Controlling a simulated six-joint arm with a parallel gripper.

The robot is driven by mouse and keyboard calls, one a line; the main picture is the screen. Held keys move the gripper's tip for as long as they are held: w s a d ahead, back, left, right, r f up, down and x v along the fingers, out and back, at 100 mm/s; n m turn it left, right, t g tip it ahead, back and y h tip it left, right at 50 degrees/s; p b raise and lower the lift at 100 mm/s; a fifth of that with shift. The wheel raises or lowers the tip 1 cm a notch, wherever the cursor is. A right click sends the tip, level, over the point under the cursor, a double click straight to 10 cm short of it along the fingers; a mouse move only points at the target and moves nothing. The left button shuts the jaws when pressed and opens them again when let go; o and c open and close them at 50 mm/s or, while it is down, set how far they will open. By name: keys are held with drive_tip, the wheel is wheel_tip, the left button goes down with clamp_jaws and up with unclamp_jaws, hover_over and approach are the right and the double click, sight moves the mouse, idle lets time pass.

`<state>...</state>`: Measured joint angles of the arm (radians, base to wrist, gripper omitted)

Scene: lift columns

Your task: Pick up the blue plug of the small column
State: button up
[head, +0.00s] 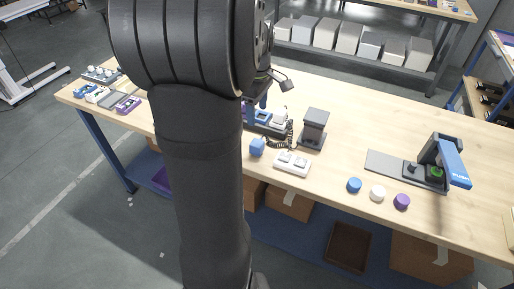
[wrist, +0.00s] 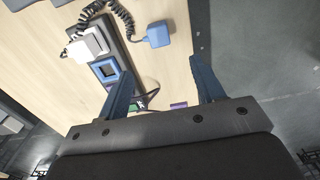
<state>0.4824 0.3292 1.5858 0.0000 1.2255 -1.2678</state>
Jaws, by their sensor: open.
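The blue plug (head: 257,147) lies on the wooden table near its front edge, just right of my forearm. It also shows at the top of the wrist view (wrist: 158,34), joined to a black coiled cord (wrist: 124,16). The cord runs towards a dark base with a white block (wrist: 88,43) and a blue square frame (wrist: 106,70). A short dark grey column (head: 314,126) stands right of the plug. My gripper (wrist: 160,68) is open and empty, its two blue fingers apart. The plug is beyond the fingertips, not between them. The head view mostly hides my gripper behind my arm.
A white block with two switches (head: 292,163) lies right of the plug. Blue (head: 354,185), white (head: 377,193) and purple (head: 401,201) caps sit near the front edge. A blue-armed press (head: 452,163) stands far right. The table's back right is clear.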

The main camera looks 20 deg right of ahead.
sight(257, 143)
wheel_tip(257, 143, down, 10)
drive_tip(key=shift+f, duration=0.2)
drive_tip(key=shift+w+f, duration=0.2)
drive_tip(key=shift+f, duration=2.5)
drive_tip(key=c, duration=1)
